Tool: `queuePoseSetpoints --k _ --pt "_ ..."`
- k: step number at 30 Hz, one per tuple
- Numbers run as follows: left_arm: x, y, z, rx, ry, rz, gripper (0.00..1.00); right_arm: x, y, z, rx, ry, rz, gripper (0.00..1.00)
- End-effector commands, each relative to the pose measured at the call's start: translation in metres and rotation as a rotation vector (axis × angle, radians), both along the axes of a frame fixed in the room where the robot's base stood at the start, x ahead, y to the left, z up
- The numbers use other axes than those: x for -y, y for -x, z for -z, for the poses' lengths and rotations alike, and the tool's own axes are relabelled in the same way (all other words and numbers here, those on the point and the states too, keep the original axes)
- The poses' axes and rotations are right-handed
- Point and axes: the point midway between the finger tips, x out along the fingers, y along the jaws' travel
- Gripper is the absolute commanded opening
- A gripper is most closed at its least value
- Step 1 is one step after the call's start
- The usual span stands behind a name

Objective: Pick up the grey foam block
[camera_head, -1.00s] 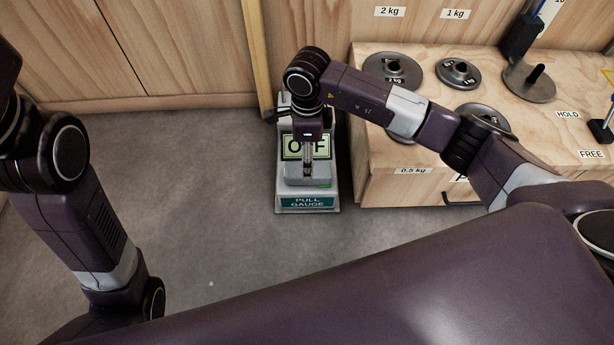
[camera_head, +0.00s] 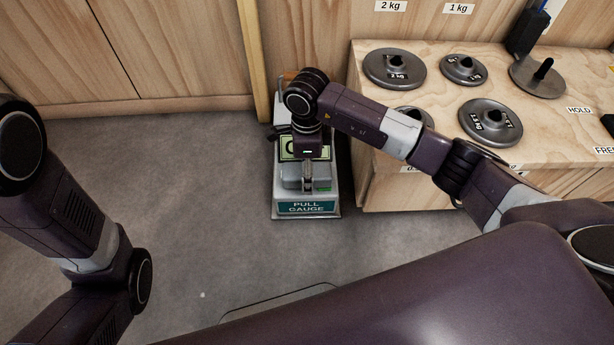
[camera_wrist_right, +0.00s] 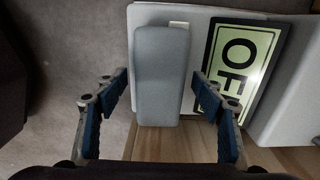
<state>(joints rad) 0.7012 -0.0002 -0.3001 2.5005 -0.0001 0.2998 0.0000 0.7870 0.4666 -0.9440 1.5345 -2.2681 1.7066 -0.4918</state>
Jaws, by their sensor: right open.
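The grey foam block (camera_wrist_right: 162,75) is a long rounded block in the right wrist view. It lies on the light grey top of the pull gauge, beside the gauge's OFF display (camera_wrist_right: 240,62). My right gripper (camera_wrist_right: 160,82) is open, with one blue-padded finger on each side of the block and gaps visible between pads and block. In the head view the block (camera_head: 292,176) shows on the pull gauge (camera_head: 307,208), partly hidden by my right gripper (camera_head: 308,180) above it. My left arm is at the left of the head view; its gripper is out of frame.
A wooden bench (camera_head: 375,180) with several metal weight discs, including a 2 kg disc (camera_head: 394,68), stands right of the gauge. A wooden wall (camera_head: 170,50) and upright post (camera_head: 252,55) are behind. Grey floor (camera_head: 190,190) is clear to the left.

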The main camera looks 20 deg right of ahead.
Motion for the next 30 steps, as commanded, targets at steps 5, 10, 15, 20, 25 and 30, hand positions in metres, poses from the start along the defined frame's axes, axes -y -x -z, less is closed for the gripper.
queuePoseSetpoints --k 5,10,15,20,25,30 --pt "0.000 0.000 -0.001 0.000 0.000 0.000 0.40 0.000 0.000 -0.001 0.000 0.000 0.000 0.58" --pt "0.000 0.000 -0.001 0.001 -0.001 0.000 0.40 0.000 0.000 -0.001 0.000 0.000 0.000 0.39" --pt "0.000 0.000 -0.001 0.001 -0.001 0.000 0.40 0.000 0.000 -0.001 0.000 0.000 0.000 0.20" --pt "0.000 0.000 -0.001 0.001 -0.001 0.000 0.40 0.000 0.000 -0.001 0.000 0.000 0.000 0.17" --pt "0.000 0.000 -0.003 0.000 -0.001 0.000 0.40 0.000 0.000 -0.004 0.000 -0.001 0.000 0.17" --pt "0.000 0.000 -0.012 0.000 -0.001 0.000 0.40 0.000 0.000 -0.018 0.001 -0.001 -0.001 0.17"
